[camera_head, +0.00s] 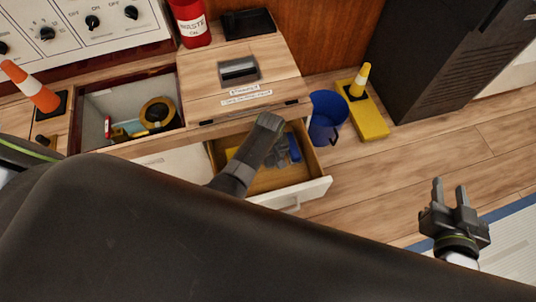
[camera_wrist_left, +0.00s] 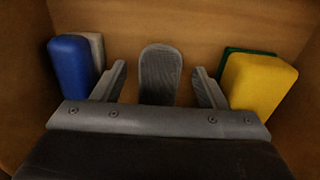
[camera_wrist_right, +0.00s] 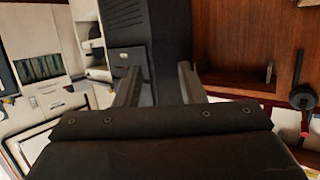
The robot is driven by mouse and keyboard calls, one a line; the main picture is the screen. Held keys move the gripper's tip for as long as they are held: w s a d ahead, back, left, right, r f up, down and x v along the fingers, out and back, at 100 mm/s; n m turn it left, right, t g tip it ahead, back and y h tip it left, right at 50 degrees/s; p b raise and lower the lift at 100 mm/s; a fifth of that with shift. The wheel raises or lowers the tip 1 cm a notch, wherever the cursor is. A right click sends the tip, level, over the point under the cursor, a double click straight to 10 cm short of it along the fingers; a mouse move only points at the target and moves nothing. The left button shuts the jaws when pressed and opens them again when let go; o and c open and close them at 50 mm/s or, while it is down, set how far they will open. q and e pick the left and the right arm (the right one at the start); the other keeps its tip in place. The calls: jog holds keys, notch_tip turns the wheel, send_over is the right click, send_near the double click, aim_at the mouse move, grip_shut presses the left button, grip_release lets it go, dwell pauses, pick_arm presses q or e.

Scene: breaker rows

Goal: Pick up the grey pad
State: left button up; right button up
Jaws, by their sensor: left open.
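The grey pad (camera_wrist_left: 160,75) is dark, rounded and textured. In the left wrist view it stands upright in the wooden drawer (camera_head: 317,167), between the two fingers of my left gripper (camera_wrist_left: 158,82). The fingers are apart, with a gap visible on each side of the pad. In the head view my left gripper (camera_head: 279,157) is down inside the drawer, partly hidden by its own arm; I cannot make out the pad there. My right gripper (camera_head: 450,190) is open and empty, out over the floor at the right, and its fingers also show apart in the right wrist view (camera_wrist_right: 158,80).
In the drawer, a blue pad (camera_wrist_left: 70,68) and a pale block (camera_wrist_left: 97,50) stand left of the grey pad; a yellow pad (camera_wrist_left: 258,85) and a green one (camera_wrist_left: 238,52) stand right. A blue bin (camera_head: 326,115) is beside the drawer. An open compartment (camera_head: 95,108) lies left.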

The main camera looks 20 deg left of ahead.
pick_arm(q)
jog(key=shift+f+b, duration=0.3)
pick_arm(e)
jog(key=shift+w+d+r+t+h, duration=0.1)
jog(key=shift+w+r+t, duration=0.15)
jog(key=shift+r+t, duration=0.45)
jog(key=shift+w+r+t+h, duration=0.1)
jog(key=shift+w+r+t, duration=0.2)
jog(key=shift+r, duration=0.7)
jog(key=shift+w+d+r+t+h, duration=0.1)
jog(key=shift+w+r+t, duration=0.05)
jog(key=shift+r+t, duration=0.6)
jog(key=shift+r, duration=0.1)
pick_arm(q)
jog(key=c, duration=1.1)
jog(key=shift+o, duration=0.2)
